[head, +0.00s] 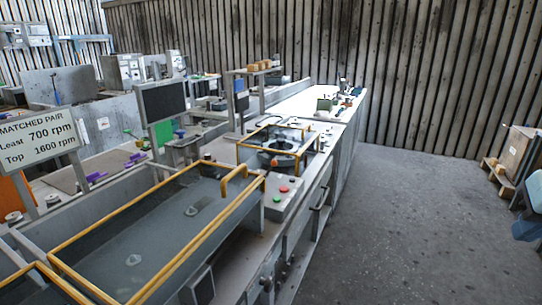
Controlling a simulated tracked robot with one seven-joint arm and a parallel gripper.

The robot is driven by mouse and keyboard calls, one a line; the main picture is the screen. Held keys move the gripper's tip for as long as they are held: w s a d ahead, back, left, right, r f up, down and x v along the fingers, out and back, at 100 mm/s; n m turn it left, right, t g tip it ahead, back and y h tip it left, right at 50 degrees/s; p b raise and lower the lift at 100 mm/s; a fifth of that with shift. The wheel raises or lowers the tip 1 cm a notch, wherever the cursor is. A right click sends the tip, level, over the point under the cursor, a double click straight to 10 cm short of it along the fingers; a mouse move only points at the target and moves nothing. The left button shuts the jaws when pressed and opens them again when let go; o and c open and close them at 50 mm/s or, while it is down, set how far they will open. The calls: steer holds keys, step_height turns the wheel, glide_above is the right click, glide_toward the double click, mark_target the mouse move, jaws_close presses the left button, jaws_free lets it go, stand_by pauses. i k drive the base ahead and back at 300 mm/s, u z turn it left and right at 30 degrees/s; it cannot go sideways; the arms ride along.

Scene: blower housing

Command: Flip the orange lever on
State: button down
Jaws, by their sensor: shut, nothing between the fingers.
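No orange lever can be made out with certainty in the head view. A small orange-red part (275,162) shows at the near edge of the yellow-railed fixture (262,143) on the bench, too small to tell whether it is a lever or how it is set. My gripper is not in view.
A long bench carries a grey basin with yellow rails (155,235) and a button box (283,195) with red and green buttons. A sign (40,138) reads "MATCHED PAIR, Least 700 rpm, Top 1600 rpm". A dark monitor (161,102) stands behind.

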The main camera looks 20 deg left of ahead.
mark_target(273, 163)
steer(key=u, duration=0.2)
steer(key=i, duration=0.85)
steer(key=u, duration=0.2)
steer(key=k, duration=0.9)
steer(key=u, duration=0.15)
steer(key=i, duration=0.95)
steer(key=z, duration=0.05)
